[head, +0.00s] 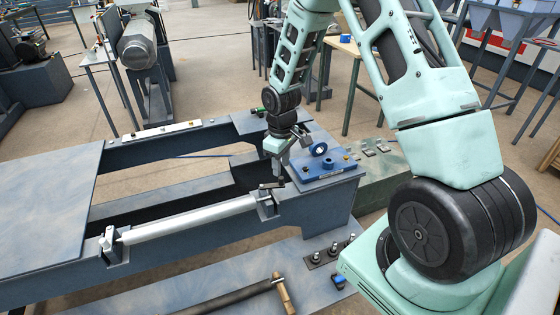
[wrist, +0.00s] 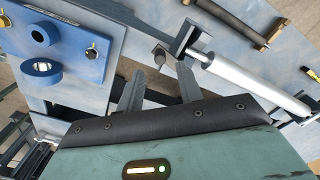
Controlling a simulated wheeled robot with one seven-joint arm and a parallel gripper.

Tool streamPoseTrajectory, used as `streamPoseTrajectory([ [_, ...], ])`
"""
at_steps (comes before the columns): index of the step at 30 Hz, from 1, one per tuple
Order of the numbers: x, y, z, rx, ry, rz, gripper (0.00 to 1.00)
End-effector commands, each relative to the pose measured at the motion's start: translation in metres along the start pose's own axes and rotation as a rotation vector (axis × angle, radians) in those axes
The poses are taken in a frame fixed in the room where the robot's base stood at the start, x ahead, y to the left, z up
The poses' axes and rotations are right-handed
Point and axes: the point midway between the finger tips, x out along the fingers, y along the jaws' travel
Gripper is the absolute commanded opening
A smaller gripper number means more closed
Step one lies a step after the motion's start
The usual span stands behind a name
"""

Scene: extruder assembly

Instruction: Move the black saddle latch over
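The black saddle latch (head: 271,185) is a small dark bar at the right-hand saddle (head: 267,206), near the right end of the pale cylinder (head: 190,219). My gripper (head: 280,174) is just above and behind it, pointing down. In the wrist view my gripper (wrist: 160,88) has its two grey fingers spread, with nothing held between them. A dark knob-like end (wrist: 159,56), seemingly part of the latch, shows just beyond the fingertips, left of the saddle (wrist: 187,38). I cannot tell whether a finger touches it.
A blue plate (head: 325,168) with a blue ring (head: 319,149) and brass fittings lies right of my gripper. The frame's open middle is below left.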

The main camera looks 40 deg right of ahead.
Motion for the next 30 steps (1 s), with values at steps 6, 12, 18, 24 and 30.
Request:
streamPoseTrajectory([
  [6, 0.031, 0.000, 0.000, -0.001, 0.001, 0.000, 0.36],
  [12, 0.053, 0.000, 0.000, -0.001, 0.001, 0.000, 0.36],
  [18, 0.047, -0.001, 0.000, -0.001, 0.000, 0.000, 0.36],
  [24, 0.048, -0.001, 0.000, 0.000, 0.000, 0.000, 0.36],
  [30, 0.048, -0.001, 0.000, 0.000, 0.001, 0.000, 0.06],
])
